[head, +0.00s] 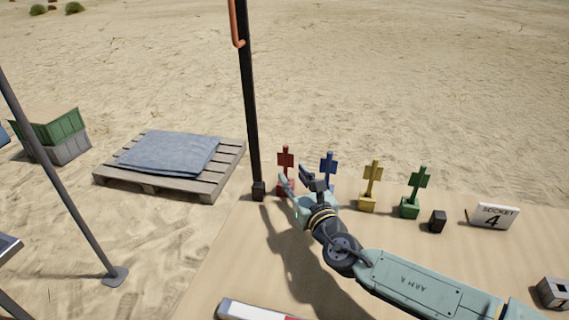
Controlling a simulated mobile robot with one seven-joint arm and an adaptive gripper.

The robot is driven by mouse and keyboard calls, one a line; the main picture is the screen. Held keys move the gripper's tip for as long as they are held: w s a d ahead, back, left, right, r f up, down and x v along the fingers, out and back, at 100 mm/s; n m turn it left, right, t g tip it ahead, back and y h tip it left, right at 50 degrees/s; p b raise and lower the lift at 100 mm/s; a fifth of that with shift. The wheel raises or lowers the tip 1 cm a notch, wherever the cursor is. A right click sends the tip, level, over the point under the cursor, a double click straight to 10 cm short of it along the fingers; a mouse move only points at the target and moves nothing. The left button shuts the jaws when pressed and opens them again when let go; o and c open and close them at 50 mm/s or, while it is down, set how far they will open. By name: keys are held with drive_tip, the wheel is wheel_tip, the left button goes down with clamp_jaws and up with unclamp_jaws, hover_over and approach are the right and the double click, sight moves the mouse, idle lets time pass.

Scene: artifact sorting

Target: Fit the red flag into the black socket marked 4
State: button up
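The red flag (285,158) stands upright in a red base at the left end of a row of flags on the table. My gripper (295,178) is just in front of the red and blue flags. Its fingers look spread apart, with nothing visible between them. It partly covers the red base, and I cannot tell whether it touches it. The small black socket (437,222) stands right of the green flag.
Blue (329,160), yellow (372,173) and green (419,179) flags stand in matching bases between the red flag and the socket. A dark post (250,110) rises left of the red flag. A grey block (553,293) is at the right edge. The sandy tabletop (470,265) before the socket is clear.

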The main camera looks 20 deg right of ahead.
sight(287, 167)
drive_tip(key=w+p, duration=0.1)
drive_tip(key=w, duration=0.1)
drive_tip(key=w+p, duration=0.1)
drive_tip(key=w, duration=0.1)
drive_tip(key=w+p, duration=0.1)
drive_tip(key=w, duration=0.1)
drive_tip(key=shift+w+f, duration=0.3)
drive_tip(key=shift+w, duration=0.1)
clamp_jaws()
